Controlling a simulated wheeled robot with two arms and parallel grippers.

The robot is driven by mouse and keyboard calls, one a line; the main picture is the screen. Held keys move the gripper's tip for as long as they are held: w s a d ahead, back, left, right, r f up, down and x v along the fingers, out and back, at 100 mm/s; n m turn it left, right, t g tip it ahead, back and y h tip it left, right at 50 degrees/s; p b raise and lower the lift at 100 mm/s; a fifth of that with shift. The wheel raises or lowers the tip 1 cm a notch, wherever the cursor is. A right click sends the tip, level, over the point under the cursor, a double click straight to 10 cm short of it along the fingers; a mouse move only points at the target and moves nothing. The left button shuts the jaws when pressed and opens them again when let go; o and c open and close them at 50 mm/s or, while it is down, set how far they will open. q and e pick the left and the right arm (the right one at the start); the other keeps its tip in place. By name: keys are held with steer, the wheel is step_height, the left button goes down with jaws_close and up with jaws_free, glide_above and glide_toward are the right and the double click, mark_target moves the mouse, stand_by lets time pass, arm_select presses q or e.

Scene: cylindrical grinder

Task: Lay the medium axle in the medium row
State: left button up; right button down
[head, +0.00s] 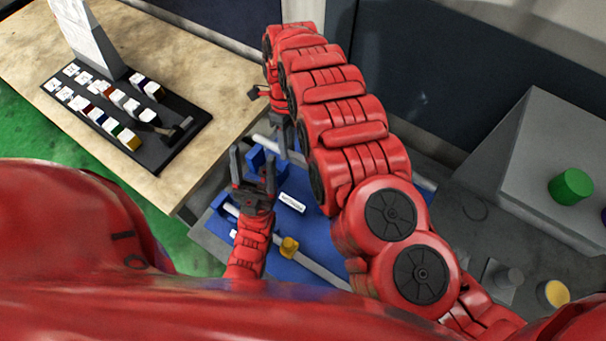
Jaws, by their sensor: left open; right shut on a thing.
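My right arm arches over the blue tray (322,238), and its gripper (281,140) points down at the tray's far side. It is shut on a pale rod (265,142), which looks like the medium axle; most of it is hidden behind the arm. My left gripper (254,165) is open, upright and empty above the tray's left part. Another pale axle with a yellow collar (289,247) lies across the near part. A white label (292,203) lies between; its text is unreadable.
Blue holders (257,157) stand behind my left gripper. A wooden table (190,63) at upper left carries a black rack (165,146) of small coloured pieces. A grey machine housing with a green button (571,186) stands at the right.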

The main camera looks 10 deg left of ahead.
steer(key=shift+s+a, duration=0.1)
steer(key=shift+f+m, duration=0.2)
steer(key=shift+m, duration=0.1)
step_height(320, 180, down, 10)
steer(key=b, duration=0.4)
steer(key=shift+r+b, duration=0.2)
steer(key=shift+b, duration=0.1)
steer(key=shift+s+f, duration=0.1)
steer(key=shift+f, duration=0.05)
steer(key=c, duration=0.7)
jaws_free()
steer(key=shift+o, duration=0.2)
